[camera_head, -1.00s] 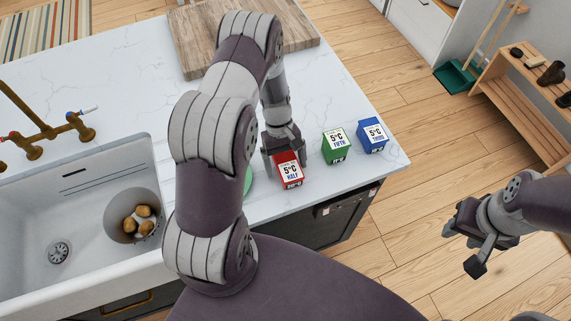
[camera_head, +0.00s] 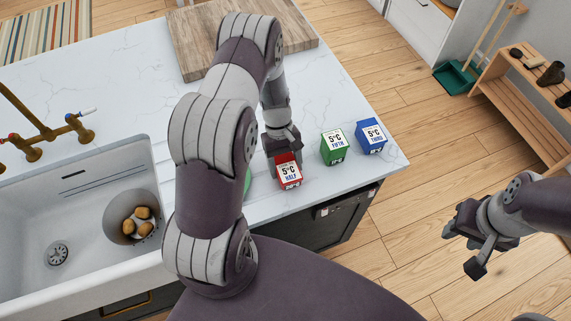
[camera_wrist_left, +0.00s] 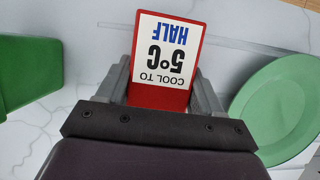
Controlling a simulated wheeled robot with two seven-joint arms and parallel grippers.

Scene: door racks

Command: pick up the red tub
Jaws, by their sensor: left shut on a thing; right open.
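The red tub (camera_head: 289,177) has a white label reading "5°C HALF" and stands near the front edge of the white counter in the head view. My left gripper (camera_head: 283,154) comes down on it from behind and is shut on it. In the left wrist view the red tub (camera_wrist_left: 167,60) sits between the two fingers of my left gripper (camera_wrist_left: 163,92), its label upside down. Whether it touches the counter I cannot tell. My right gripper (camera_head: 463,243) is open and empty, out over the floor at the right.
A green tub (camera_head: 334,147) and a blue tub (camera_head: 371,136) stand to the right of the red one. A green plate (camera_wrist_left: 279,108) is beside it, mostly hidden by my arm in the head view. A sink (camera_head: 78,205) with a bowl lies left. A wooden board (camera_head: 300,37) lies behind.

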